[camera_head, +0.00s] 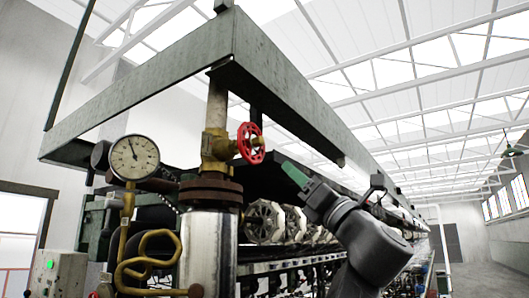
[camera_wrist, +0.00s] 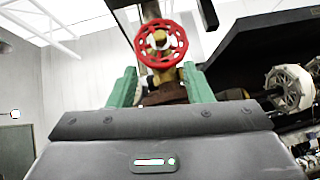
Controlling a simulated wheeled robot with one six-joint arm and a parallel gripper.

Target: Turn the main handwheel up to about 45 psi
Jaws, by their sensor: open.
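The red handwheel (camera_head: 251,143) sits on a brass valve (camera_head: 216,146) on a vertical pipe, above a steel cylinder. It also shows in the wrist view (camera_wrist: 161,44), upper middle, facing me. A round white pressure gauge (camera_head: 134,157) stands to the left of the valve; its needle points up and slightly left, and its numbers are too small to read. My gripper (camera_head: 296,178) is right of and a little below the handwheel, apart from it. In the wrist view its two green fingers (camera_wrist: 160,88) are spread, with the wheel beyond and above them. Nothing is between the fingers.
A grey steel frame (camera_head: 145,90) runs above the valve and back to the right. A coiled brass pipe (camera_head: 150,255) hangs below the gauge. Reels (camera_head: 265,222) line the machine behind. A control box with a green light (camera_head: 58,272) stands at lower left.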

